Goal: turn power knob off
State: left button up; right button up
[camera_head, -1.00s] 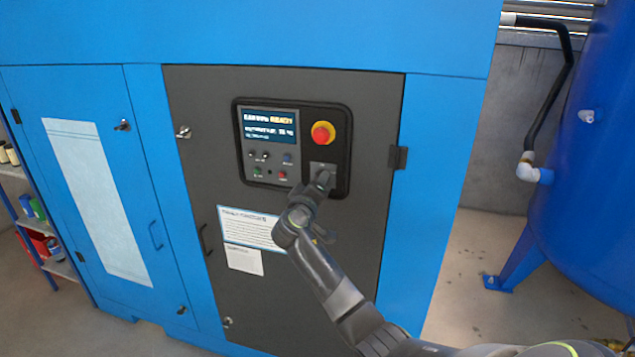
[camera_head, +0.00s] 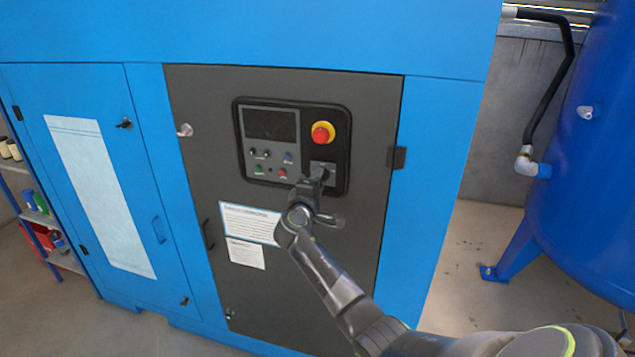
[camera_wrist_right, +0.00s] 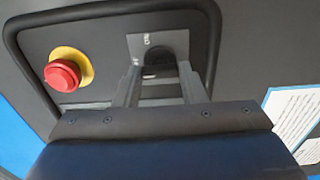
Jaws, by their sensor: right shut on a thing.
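The power knob (camera_wrist_right: 158,60) is a black rotary knob on a grey plate (camera_wrist_right: 142,44), low on the right of the control panel. My right gripper (camera_wrist_right: 158,82) is shut on the knob, one finger on each side of it. In the head view the right gripper (camera_head: 319,174) reaches up to the plate and hides most of the knob. The panel's display (camera_head: 270,125) is dark and blank. My left gripper is not in view.
A red emergency stop button (camera_head: 322,133) on a yellow base sits just above the knob; it also shows in the wrist view (camera_wrist_right: 62,75). Small buttons (camera_head: 270,163) sit left of the knob. A blue tank (camera_head: 600,180) stands at the right.

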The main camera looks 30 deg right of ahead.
dwell(0.4)
jog(key=o, duration=1)
jog(key=b+v, duration=0.4)
jog(key=v, duration=1.3)
jog(key=shift+b, duration=0.35)
jog(key=shift+s+a, duration=0.1)
jog(key=shift+s, duration=0.05)
